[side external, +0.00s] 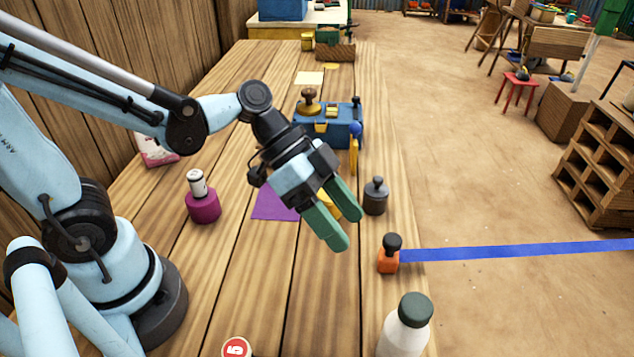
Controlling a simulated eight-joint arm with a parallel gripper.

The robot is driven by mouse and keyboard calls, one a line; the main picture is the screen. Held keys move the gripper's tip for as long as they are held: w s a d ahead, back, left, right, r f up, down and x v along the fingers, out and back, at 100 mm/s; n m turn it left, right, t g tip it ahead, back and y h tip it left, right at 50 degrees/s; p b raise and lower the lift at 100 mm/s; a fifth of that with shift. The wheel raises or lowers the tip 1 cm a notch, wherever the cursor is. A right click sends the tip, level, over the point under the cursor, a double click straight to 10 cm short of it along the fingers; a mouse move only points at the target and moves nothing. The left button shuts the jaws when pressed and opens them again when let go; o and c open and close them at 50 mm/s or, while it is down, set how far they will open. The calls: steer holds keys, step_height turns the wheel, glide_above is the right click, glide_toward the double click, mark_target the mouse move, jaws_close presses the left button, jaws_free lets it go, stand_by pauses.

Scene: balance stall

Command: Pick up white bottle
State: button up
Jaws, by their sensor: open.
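A white bottle (402,336) with a dark green cap stands upright at the near right edge of the table. The picture's bottom edge cuts off its base. My gripper (345,228) has green fingers and hangs over the middle of the table, pointing down and to the right. Its fingers are spread, with nothing between them. In the picture it is up and to the left of the bottle, clearly apart from it.
An orange weight (388,259) and a dark grey weight (375,197) stand along the right edge. A magenta weight (203,207) is at left, a purple sheet (273,205) in the middle. A blue box (328,132) stands farther back. A red-white round item (236,347) is at front.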

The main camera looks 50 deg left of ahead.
mark_target(425, 323)
steer(key=s+d+m+g+h, duration=0.1)
steer(key=d+m, duration=0.1)
steer(key=d, duration=0.3)
steer(key=s+d+f+m+g+h, duration=0.1)
steer(key=d+m+h, duration=0.1)
steer(key=d, duration=0.4)
steer(key=s+d+f+m+g+h, duration=0.1)
steer(key=d+m, duration=0.2)
steer(key=d, duration=0.3)
steer(key=shift+f+h, duration=0.15)
steer(key=shift+h, duration=0.15)
steer(key=shift+c, duration=0.5)
jaws_close()
